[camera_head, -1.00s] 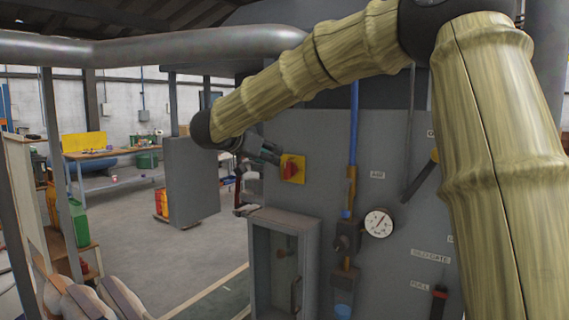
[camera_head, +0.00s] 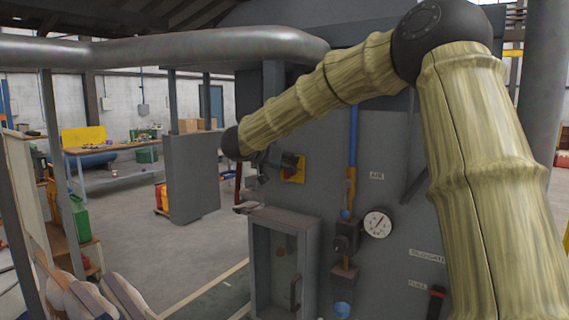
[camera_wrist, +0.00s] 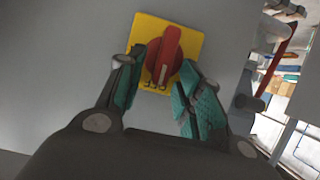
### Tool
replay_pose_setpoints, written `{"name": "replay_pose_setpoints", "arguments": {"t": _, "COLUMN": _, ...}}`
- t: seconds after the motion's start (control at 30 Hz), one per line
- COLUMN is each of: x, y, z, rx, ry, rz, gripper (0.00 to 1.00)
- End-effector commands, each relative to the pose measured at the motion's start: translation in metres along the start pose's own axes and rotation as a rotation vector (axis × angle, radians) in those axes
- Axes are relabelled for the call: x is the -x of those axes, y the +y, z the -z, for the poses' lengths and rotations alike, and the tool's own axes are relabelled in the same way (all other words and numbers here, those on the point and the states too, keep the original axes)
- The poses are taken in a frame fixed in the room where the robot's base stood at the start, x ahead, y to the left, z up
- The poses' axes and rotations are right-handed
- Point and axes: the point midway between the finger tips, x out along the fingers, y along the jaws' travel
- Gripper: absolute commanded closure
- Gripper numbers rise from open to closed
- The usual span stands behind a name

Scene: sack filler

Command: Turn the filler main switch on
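The main switch is a red rotary knob (camera_wrist: 164,58) on a yellow square plate (camera_wrist: 192,41), fixed to the grey filler panel (camera_head: 330,190). In the wrist view the knob's handle slants slightly from upright, and dark lettering, seemingly "OFF", shows below its lower end. My gripper (camera_wrist: 160,72) is open, with one teal-padded finger on each side of the knob. It holds nothing. I cannot tell whether either pad touches the knob. In the head view my gripper (camera_head: 283,161) covers the upper left of the plate (camera_head: 299,177) and much of the knob.
A round gauge (camera_head: 377,223) and a blue pipe (camera_head: 353,130) are right of the switch. A grey box with a glazed door (camera_head: 278,270) juts out below it. A grey panel (camera_head: 193,178) stands to the left. The floor (camera_head: 130,240) beyond is open.

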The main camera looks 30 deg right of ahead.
Motion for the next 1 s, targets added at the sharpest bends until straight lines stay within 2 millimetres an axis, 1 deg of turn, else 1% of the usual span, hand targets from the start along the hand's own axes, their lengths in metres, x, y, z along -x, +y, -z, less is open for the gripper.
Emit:
{"name": "replay_pose_setpoints", "arguments": {"t": 0.03, "x": 0.0002, "y": 0.0, "z": 0.0001, "rx": 0.0, "ry": 0.0, "rz": 0.0, "gripper": 0.64}}
{"name": "replay_pose_setpoints", "arguments": {"t": 0.17, "x": 0.0003, "y": -0.0001, "z": 0.0001, "rx": 0.0, "ry": 0.0, "rz": 0.0, "gripper": 0.88}}
{"name": "replay_pose_setpoints", "arguments": {"t": 0.2, "x": 0.0004, "y": -0.0001, "z": 0.0001, "rx": 0.0, "ry": 0.0, "rz": 0.0, "gripper": 0.95}}
{"name": "replay_pose_setpoints", "arguments": {"t": 0.23, "x": 0.0004, "y": -0.0001, "z": 0.0001, "rx": 0.0, "ry": 0.0, "rz": 0.0, "gripper": 1.0}}
{"name": "replay_pose_setpoints", "arguments": {"t": 0.47, "x": 0.0004, "y": 0.0, "z": -0.0001, "rx": -0.003, "ry": 0.0, "rz": 0.002, "gripper": 1.0}}
{"name": "replay_pose_setpoints", "arguments": {"t": 0.67, "x": 0.0, "y": 0.0017, "z": -0.0006, "rx": -0.044, "ry": -0.001, "rz": 0.018, "gripper": 1.0}}
{"name": "replay_pose_setpoints", "arguments": {"t": 0.87, "x": -0.0005, "y": 0.005, "z": -0.0028, "rx": -0.149, "ry": -0.001, "rz": 0.063, "gripper": 1.0}}
{"name": "replay_pose_setpoints", "arguments": {"t": 1.0, "x": -0.0017, "y": 0.0085, "z": -0.0052, "rx": -0.259, "ry": -0.002, "rz": 0.108, "gripper": 1.0}}
